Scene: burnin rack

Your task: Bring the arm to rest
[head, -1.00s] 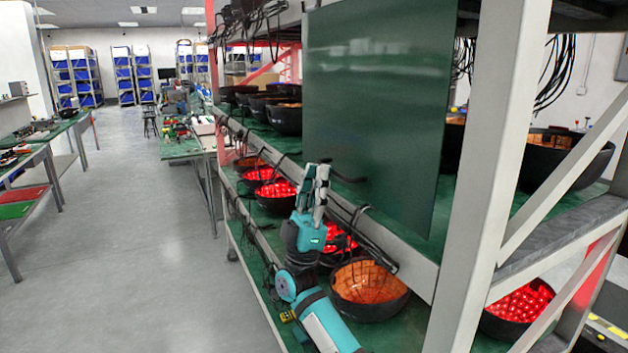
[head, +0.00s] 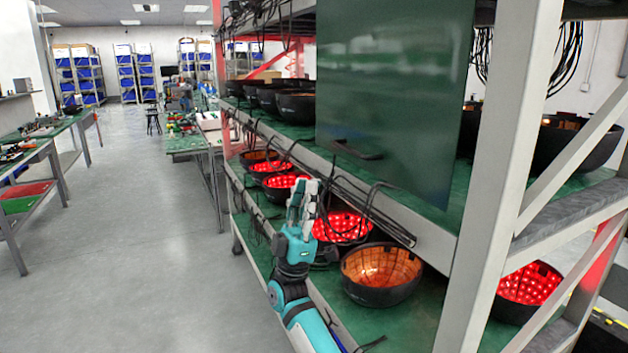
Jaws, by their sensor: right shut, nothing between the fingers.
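My right arm reaches up from the bottom of the head view, in front of the rack's lower shelf. Its gripper (head: 303,203) points upward, shut and empty, beside the black cables on the shelf edge. I cannot tell whether it touches them. My left gripper is not in view.
The burn-in rack (head: 490,200) fills the right side, with a dark green panel (head: 393,95) in front. Lower-shelf bowls include a red-lit one (head: 342,226) and an orange one (head: 381,273) close to my arm. Loose cables (head: 365,205) hang there. The grey floor (head: 135,240) at left is clear.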

